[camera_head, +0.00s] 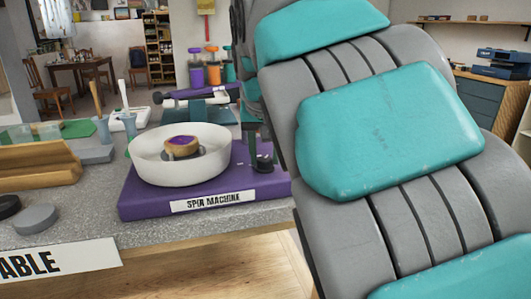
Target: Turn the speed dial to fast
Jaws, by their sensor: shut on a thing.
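The spin machine (140,203) has a purple base with a white label that reads "SPIN MACHINE". It stands on the speckled grey table. A white round bowl (150,170) sits on it, with a small tan and purple piece (181,146) in the middle. The black speed dial (263,163) is at the right end of the base, next to my arm. My gripper (257,152) reaches down to the dial from above and is shut on it. My large grey and teal arm hides much of the gripper. The dial's markings and setting cannot be made out.
Bottles with purple, orange and teal contents (213,75) stand behind the machine. A white holder with a brush (126,120), wooden pieces (35,165) and dark round discs (36,218) lie to the left. My arm blocks the right side.

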